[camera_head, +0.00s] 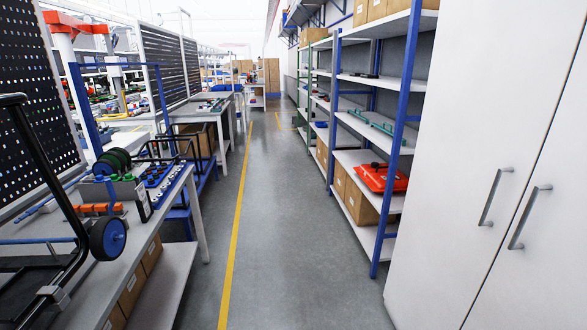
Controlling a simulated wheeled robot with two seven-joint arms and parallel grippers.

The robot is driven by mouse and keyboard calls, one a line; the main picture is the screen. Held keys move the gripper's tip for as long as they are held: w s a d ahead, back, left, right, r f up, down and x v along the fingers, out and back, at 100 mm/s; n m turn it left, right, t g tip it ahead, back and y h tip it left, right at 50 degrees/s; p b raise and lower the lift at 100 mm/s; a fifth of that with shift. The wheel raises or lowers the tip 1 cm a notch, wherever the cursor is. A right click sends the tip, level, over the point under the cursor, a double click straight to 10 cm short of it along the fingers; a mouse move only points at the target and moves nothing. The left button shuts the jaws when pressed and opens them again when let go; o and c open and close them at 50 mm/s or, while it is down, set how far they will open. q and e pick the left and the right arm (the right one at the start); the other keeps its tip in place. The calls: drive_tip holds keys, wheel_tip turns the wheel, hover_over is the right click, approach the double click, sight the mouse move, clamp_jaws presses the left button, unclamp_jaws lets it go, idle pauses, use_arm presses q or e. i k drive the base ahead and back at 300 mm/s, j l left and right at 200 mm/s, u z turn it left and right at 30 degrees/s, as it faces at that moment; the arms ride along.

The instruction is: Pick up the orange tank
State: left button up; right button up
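An orange tank (382,178), flat and with a dark cap on top, lies on a low shelf of the blue-framed shelving unit on the right. It sits near the shelf's front edge, above a cardboard box. Neither of my grippers shows in the head view, so nothing is seen touching the tank.
A white cabinet (478,130) stands right of the shelving (398,115). A workbench (152,232) with a black-framed cart (50,190), bottles and several parts is on the left. The grey aisle floor (280,220) between them is clear, with a yellow line (237,215).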

sight(374, 174)
drive_tip(key=i+z, duration=0.1)
drive_tip(key=i, duration=0.35)
drive_tip(key=i+j+z, duration=0.1)
drive_tip(key=i, duration=0.35)
drive_tip(key=i+j+z, duration=0.1)
drive_tip(key=i, duration=0.35)
drive_tip(key=i+j, duration=0.3)
drive_tip(key=i, duration=0.15)
drive_tip(key=i+j+z, duration=0.15)
drive_tip(key=i, duration=0.3)
